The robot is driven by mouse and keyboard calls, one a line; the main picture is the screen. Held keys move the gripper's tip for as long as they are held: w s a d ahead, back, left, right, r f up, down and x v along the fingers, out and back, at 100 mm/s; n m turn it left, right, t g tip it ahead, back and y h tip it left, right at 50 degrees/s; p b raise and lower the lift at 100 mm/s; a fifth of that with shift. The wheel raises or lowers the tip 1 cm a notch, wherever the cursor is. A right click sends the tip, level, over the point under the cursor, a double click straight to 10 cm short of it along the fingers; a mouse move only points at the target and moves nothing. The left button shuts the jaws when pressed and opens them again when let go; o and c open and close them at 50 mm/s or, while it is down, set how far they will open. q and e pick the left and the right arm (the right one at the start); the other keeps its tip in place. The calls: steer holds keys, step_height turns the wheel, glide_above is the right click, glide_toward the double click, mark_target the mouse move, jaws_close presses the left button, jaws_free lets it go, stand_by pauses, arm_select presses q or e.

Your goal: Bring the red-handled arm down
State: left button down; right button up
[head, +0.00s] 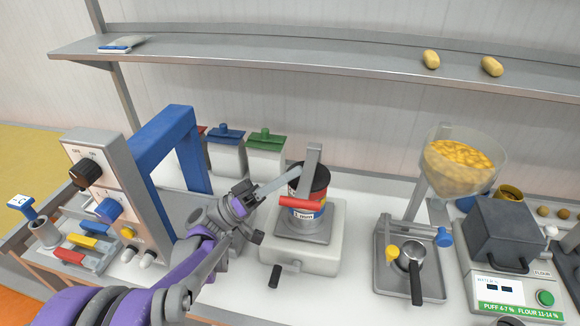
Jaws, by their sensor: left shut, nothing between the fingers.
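The red handle (300,203) lies crosswise in front of a dark-topped can with a colored label (307,214). A flat grey metal bar (312,160) rises above the handle, close to upright. The can stands on a white machine base (300,253). My left gripper (255,197), purple and grey, is shut and empty, just left of the handle and can. A thin pale bar runs from it toward the can's upper left; I cannot tell whether it touches the can. My right gripper is not in view.
A blue frame and a panel with knobs (100,185) stand at left. Canisters with blue and green lids (266,140) are behind. A shelf (230,62) spans above.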

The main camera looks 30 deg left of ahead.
arm_select(q)
step_height(320, 180, down, 3)
steer(key=shift+r+b, duration=0.1)
steer(key=shift+b, duration=0.6)
steer(key=shift+s+f, duration=0.1)
steer(key=shift+f, duration=0.1)
steer(key=b+v, duration=0.1)
steer(key=v, duration=0.6)
steer(key=shift+a+r+b, duration=0.2)
steer(key=shift+a+b, duration=0.05)
steer(key=shift+b, duration=0.1)
steer(key=shift+s, duration=0.15)
